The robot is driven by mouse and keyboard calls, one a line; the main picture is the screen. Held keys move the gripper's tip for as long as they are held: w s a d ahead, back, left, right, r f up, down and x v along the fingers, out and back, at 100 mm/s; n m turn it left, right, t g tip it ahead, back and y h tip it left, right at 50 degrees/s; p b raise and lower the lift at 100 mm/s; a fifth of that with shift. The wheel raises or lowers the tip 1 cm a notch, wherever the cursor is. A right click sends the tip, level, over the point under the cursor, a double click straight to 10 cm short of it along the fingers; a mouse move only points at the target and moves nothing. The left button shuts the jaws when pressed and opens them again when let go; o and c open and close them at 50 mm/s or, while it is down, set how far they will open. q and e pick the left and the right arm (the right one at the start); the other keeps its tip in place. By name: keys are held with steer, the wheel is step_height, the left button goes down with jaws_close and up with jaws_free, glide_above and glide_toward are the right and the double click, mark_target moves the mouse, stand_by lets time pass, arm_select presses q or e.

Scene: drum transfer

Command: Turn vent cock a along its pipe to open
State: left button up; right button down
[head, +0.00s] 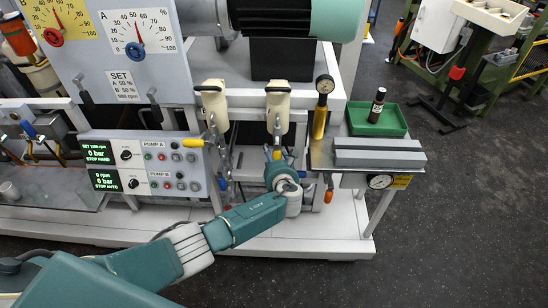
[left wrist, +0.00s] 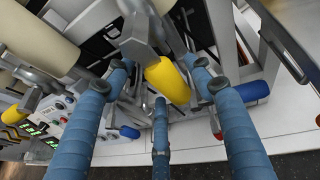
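A yellow-handled cock (head: 277,154) shows below the right cream cylinder in the head view, partly hidden by my left gripper (head: 279,162). In the left wrist view its yellow grip (left wrist: 167,82) hangs from a grey metal lever, between my spread blue fingers (left wrist: 160,90). The gripper is open around the handle; I see no clear finger contact. A second yellow handle (head: 192,142) sticks out to the left below the left cream cylinder. I cannot read a letter on either cock. My right gripper is not in view.
A pump panel (head: 150,165) with displays and buttons stands left of my left gripper. A side shelf with a grey block (head: 378,152), a green tray (head: 376,118) and a dark bottle (head: 377,105) is at the right. A gauge (head: 380,181) hangs below. Open floor lies further right.

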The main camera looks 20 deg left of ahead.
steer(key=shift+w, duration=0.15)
arm_select(q)
steer(key=shift+d, duration=0.1)
steer(key=shift+s+d+r, duration=0.1)
steer(key=shift+s+d, duration=0.2)
steer(key=shift+s, duration=0.1)
steer(key=v, duration=1.1)
steer(key=shift+a, duration=0.2)
